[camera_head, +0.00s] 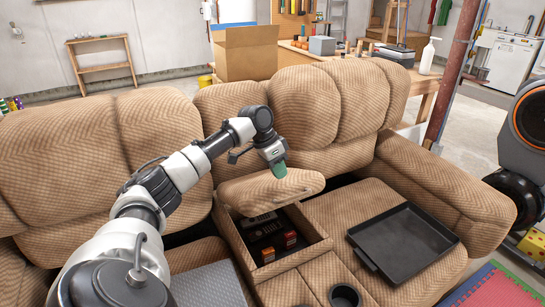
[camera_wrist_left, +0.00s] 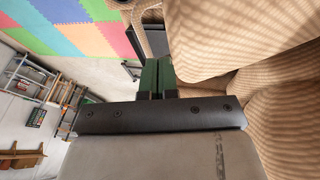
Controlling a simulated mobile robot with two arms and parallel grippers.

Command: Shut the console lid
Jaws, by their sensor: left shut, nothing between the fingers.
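The console lid (camera_head: 296,187) is a padded tan panel at the back of the open console box (camera_head: 262,272) in the middle of the sofa. It is raised and tilted, so the compartment below shows, with dark items and small orange-marked boxes inside. My left gripper (camera_head: 279,170) is shut and empty, its green fingertips pointing down at the lid's upper part. I cannot tell whether they touch it. In the left wrist view the green fingers (camera_wrist_left: 157,77) are together, beside tan upholstery. My right gripper is out of view.
A black tray (camera_head: 403,243) lies on the seat right of the console. A cup holder (camera_head: 344,295) is in front of the box. The sofa backrest (camera_head: 318,105) stands behind the lid. A cardboard box (camera_head: 246,52) is behind the sofa.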

